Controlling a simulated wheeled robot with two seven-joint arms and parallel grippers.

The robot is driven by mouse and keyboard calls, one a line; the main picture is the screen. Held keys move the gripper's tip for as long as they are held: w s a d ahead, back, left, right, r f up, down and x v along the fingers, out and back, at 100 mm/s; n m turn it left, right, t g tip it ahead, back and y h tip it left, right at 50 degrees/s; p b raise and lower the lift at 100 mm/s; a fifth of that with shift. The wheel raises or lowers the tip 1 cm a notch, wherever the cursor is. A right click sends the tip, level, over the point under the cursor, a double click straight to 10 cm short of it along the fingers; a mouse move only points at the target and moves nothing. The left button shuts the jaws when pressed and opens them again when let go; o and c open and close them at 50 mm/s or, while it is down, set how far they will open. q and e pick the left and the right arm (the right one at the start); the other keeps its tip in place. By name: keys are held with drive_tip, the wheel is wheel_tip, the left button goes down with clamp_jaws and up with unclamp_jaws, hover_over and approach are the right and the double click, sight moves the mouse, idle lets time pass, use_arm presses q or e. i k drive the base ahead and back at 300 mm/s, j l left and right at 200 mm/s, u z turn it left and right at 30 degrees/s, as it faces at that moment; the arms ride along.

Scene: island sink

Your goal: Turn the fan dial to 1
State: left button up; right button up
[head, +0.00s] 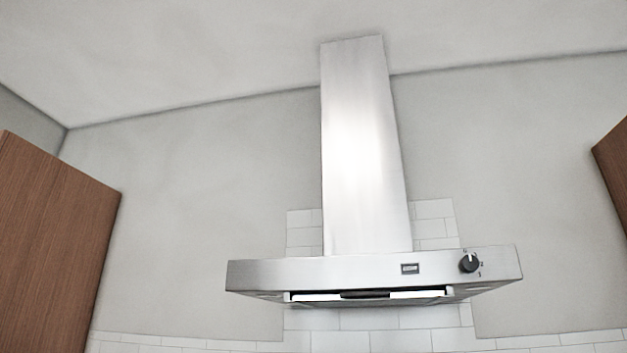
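A stainless steel range hood (300,271) with a tall flue hangs on the far wall in the head view. The fan dial (469,264) is a round black knob near the right end of the hood's front panel. A white mark on the knob points up, slightly left. Small marks sit around the dial; they are too small to read surely. Neither of my grippers shows in the head view.
A small display or switch (410,268) sits left of the dial. Wooden cabinets stand at the left (50,245) and at the right edge (613,168). White tiles (372,340) cover the wall below the hood. The space in front of the hood looks clear.

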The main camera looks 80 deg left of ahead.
sight(469, 264)
drive_tip(key=u, duration=2.5)
